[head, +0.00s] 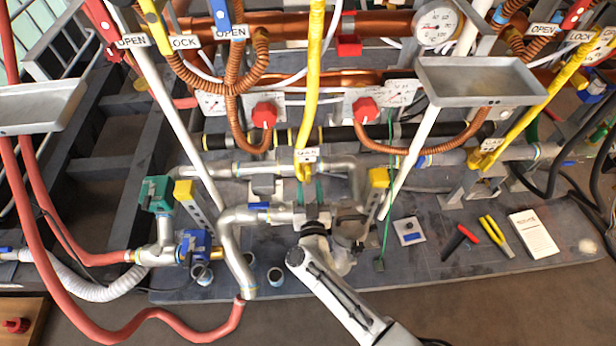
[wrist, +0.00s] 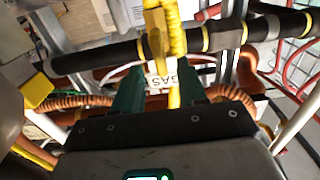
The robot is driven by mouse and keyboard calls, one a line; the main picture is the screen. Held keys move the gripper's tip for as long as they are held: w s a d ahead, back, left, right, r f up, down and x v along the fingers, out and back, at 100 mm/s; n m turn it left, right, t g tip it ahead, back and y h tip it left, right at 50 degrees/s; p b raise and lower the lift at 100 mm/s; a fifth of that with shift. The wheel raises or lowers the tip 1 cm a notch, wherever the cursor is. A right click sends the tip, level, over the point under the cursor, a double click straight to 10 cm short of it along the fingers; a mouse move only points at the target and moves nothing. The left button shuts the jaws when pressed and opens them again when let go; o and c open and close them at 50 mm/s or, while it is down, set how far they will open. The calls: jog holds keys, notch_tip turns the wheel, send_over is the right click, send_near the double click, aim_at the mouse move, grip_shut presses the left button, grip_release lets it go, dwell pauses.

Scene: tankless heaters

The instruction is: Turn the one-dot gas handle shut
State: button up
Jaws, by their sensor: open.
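A yellow gas handle (head: 303,172) sits low on the middle yellow gas pipe (head: 314,80), below a small white tag (head: 306,154) that seems to read OPEN. In the wrist view the yellow handle (wrist: 156,40) stands beyond my fingertips, roughly in line with the gap, beside the yellow pipe. A white GAS label (wrist: 162,82) shows between the fingers. My gripper (head: 309,186) is open, its two dark green fingers (wrist: 161,78) apart with nothing clamped between them. I cannot make out any dots on the handle. Another yellow gas valve (head: 490,145) is at the right.
Red knobs (head: 264,114) and copper hoses surround the middle pipe. A black horizontal pipe (wrist: 205,38) runs behind the handle. A grey tray (head: 480,80) hangs at upper right. Pliers (head: 496,235) and a notepad (head: 534,233) lie on the dark board at right.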

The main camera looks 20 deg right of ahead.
aim_at(308, 178)
jog(key=shift+b+x, duration=0.7)
jog(key=shift+x, duration=1.95)
jog(key=shift+c, duration=0.2)
grip_shut()
